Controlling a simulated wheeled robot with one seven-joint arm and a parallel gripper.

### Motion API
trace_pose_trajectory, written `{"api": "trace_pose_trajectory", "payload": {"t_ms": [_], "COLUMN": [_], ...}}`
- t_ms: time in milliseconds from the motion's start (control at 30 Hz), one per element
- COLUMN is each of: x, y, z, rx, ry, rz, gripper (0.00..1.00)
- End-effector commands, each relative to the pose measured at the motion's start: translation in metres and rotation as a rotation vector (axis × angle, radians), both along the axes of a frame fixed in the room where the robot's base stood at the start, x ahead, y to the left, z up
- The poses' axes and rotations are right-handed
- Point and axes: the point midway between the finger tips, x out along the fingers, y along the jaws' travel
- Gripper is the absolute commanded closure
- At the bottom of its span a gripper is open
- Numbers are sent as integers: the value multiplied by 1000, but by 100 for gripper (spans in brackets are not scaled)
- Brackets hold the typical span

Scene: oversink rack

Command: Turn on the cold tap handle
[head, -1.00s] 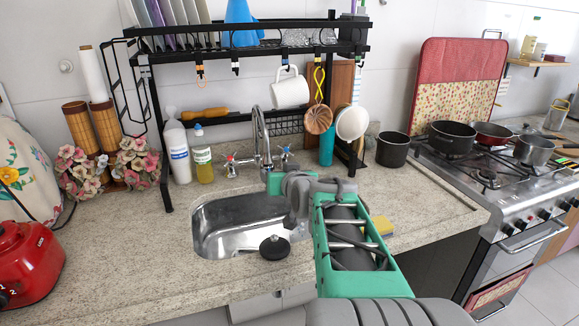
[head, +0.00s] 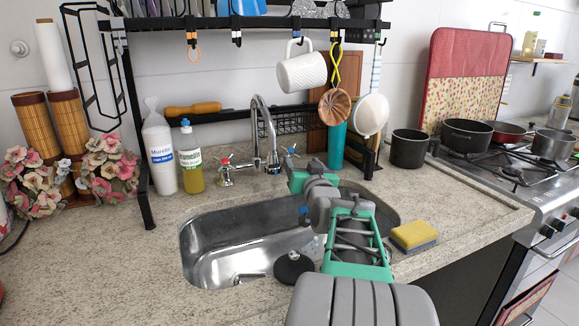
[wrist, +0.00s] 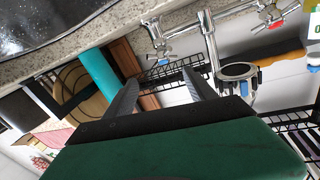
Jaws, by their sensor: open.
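The cold tap handle (head: 291,151), marked blue, is on the right of the chrome faucet (head: 262,125) behind the sink. The red-marked hot handle (head: 225,164) is on its left. In the wrist view, which is turned over, the blue-marked handle (wrist: 163,59) shows just beyond and between my fingertips. My gripper (wrist: 160,76) is open with nothing between its fingers. They seem apart from the handle, but the exact gap cannot be told. In the head view my green wrist part is just below the cold handle, and the fingers are hidden or too small to make out.
Soap bottles (head: 191,157) stand left of the faucet. A white mug (head: 302,73) and utensils hang from the black rack (head: 130,110). A yellow sponge (head: 413,235) lies right of the sink.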

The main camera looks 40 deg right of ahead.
Motion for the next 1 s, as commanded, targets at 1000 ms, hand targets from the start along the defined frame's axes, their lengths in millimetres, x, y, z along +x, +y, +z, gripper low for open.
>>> {"api": "trace_pose_trajectory", "payload": {"t_ms": [1000], "x": [69], "y": [-36], "z": [-9], "rx": [0], "ry": [1], "rz": [1], "gripper": [44]}}
